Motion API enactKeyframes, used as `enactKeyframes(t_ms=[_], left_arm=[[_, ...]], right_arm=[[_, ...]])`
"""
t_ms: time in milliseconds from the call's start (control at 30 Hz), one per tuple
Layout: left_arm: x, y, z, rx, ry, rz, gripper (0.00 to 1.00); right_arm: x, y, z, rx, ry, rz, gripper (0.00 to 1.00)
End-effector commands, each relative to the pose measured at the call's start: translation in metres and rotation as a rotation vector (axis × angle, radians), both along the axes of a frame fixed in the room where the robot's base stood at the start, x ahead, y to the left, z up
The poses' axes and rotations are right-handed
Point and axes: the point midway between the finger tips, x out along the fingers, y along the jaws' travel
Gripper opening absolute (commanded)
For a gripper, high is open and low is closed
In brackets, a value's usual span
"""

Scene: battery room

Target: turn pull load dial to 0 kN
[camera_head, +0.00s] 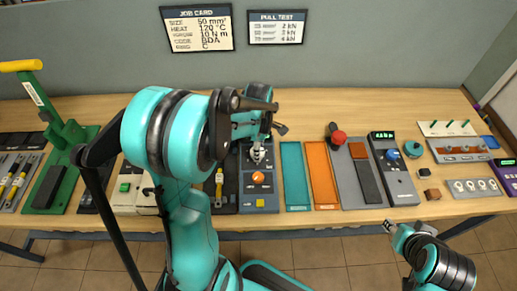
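A dark grey panel (260,193) on the bench carries an orange knob (258,178) and a silver metal fitting (257,154) behind it. No readable label shows which dial sets the pull load. My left gripper (262,138) hangs over the back of this panel, just above the fitting; whether it touches is unclear. Its fingers are small and partly overlapped by its own links. My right gripper (389,226) is low at the right, in front of the bench edge, away from the panel. Its finger opening is too small to read.
The pull test board (277,27) and job card (197,29) hang on the wall. Teal (295,178) and orange (322,176) trays lie right of the panel. Further right is a unit with a green display (382,135). A green press (60,140) stands left.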

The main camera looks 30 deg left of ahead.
Motion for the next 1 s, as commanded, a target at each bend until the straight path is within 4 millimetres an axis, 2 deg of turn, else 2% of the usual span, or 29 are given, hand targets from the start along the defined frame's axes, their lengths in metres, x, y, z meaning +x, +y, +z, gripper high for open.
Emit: enactKeyframes(t_ms=[200, 500, 1000], left_arm=[[0.0007, 0.0002, -0.0003, -0.001, 0.001, 0.185, 0.14], [0.0013, 0.0007, -0.0003, -0.001, 0.000, 0.372, 0.14], [0.0016, 0.0011, -0.0003, -0.001, 0.000, 0.463, 0.14]], right_arm=[[0.0000, 0.0000, -0.0004, 0.000, 0.000, 0.000, 0.40], [0.0000, 0.0000, -0.0005, 0.000, 0.000, 0.000, 0.40], [0.0000, 0.0000, -0.0005, 0.000, 0.000, 0.000, 0.40]])
